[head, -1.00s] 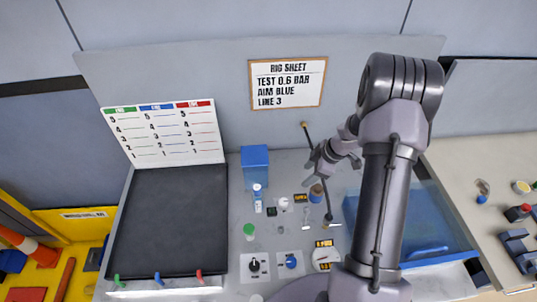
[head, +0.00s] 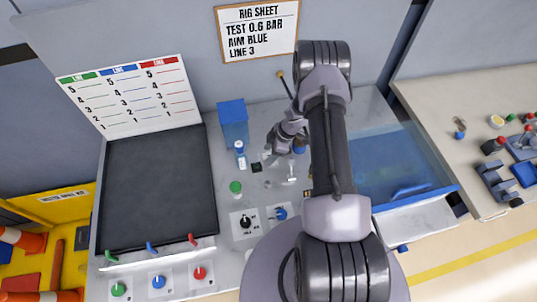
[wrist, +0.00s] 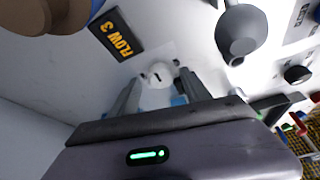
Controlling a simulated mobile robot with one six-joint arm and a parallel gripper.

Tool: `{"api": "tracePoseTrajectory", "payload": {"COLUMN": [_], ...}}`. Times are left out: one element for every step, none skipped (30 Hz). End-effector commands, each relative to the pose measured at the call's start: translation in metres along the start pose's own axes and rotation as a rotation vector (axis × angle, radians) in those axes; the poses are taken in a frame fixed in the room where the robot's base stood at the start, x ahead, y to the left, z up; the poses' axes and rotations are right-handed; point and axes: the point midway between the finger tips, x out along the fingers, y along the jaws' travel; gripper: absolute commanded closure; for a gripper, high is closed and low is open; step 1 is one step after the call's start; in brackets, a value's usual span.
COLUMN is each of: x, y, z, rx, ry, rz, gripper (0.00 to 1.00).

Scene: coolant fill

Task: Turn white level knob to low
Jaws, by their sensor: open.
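A white round knob (wrist: 158,76) with a short dark mark shows in the wrist view, on a pale surface beside a dark label reading "FLOW 3" (wrist: 116,34). My gripper (wrist: 157,88) is open, with one finger on each side of this knob as seen from the wrist. I cannot tell whether the fingers touch it. I see no "level" or "low" marking readable beside it. In the head view my gripper (head: 278,143) is over the bench behind the small knobs, and the arm hides part of that area.
A grey rounded part (wrist: 240,32) stands close on the right in the wrist view. In the head view, a black knob (head: 246,221), a blue knob (head: 281,213) and a green-topped item (head: 235,187) are nearer the front.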

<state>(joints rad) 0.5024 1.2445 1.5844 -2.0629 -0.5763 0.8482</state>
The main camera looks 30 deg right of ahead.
Motion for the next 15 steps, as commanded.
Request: {"api": "tracePoseTrajectory", "payload": {"x": [0.0025,0.0034,0.0041,0.0043,0.0043,0.0042,0.0041,0.0040,0.0039,0.0039,0.0039,0.0038,0.0038,0.0038,0.0037], "y": [-0.0001,-0.0001,-0.0001,-0.0001,-0.0001,-0.0001,-0.0001,-0.0001,0.0000,-0.0001,-0.0001,-0.0001,-0.0001,-0.0001,0.0000], "z": [0.0000,0.0000,-0.0001,-0.0001,-0.0001,-0.0001,-0.0002,-0.0001,-0.0001,-0.0002,-0.0001,-0.0001,-0.0001,-0.0001,-0.0001], "rx": [0.000,0.000,0.000,0.000,0.000,0.000,0.000,0.000,0.000,0.000,0.000,0.000,0.000,0.000,0.000], "ry": [0.000,0.000,0.000,0.000,0.000,0.000,0.000,0.000,0.000,0.000,0.000,0.000,0.000,0.000,0.000], "rz": [0.000,0.000,0.000,0.000,0.000,0.000,0.000,0.000,0.000,0.000,0.000,0.000,0.000,0.000,0.000], "gripper": [0.44,0.44,0.44,0.44,0.44,0.44,0.44,0.44,0.44,0.48,0.54,0.62,0.68,0.74,0.82]}}
